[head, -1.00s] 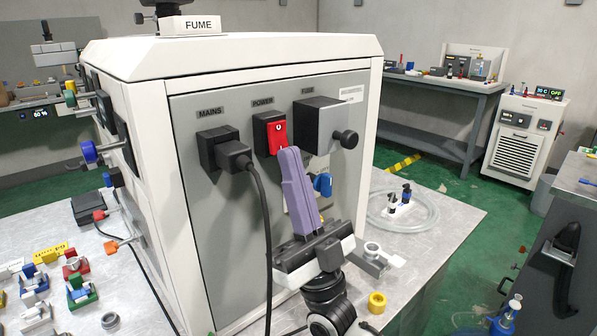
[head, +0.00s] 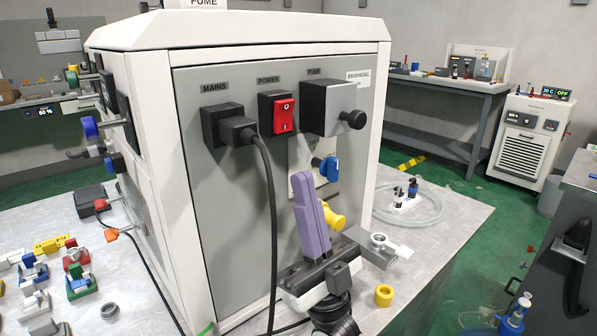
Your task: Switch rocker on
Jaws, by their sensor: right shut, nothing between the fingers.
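The red rocker (head: 283,115) sits in a black housing under the POWER label (head: 268,79) on the grey panel of the white cabinet. Its face is uncovered, with a small white mark near the top and another lower down. I cannot tell for sure which half is pressed in. My right gripper (head: 303,180) has purple fingers, shut together and empty. They point up in front of the panel, below and slightly right of the rocker, apart from it. My left gripper is not in view.
A black mains plug (head: 237,130) and hanging cable are left of the rocker. A grey fuse box (head: 328,108) with a black knob juts out at right. A blue knob (head: 329,168) and a yellow part (head: 334,218) are near my fingers. Loose parts lie on the metal bench (head: 135,290).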

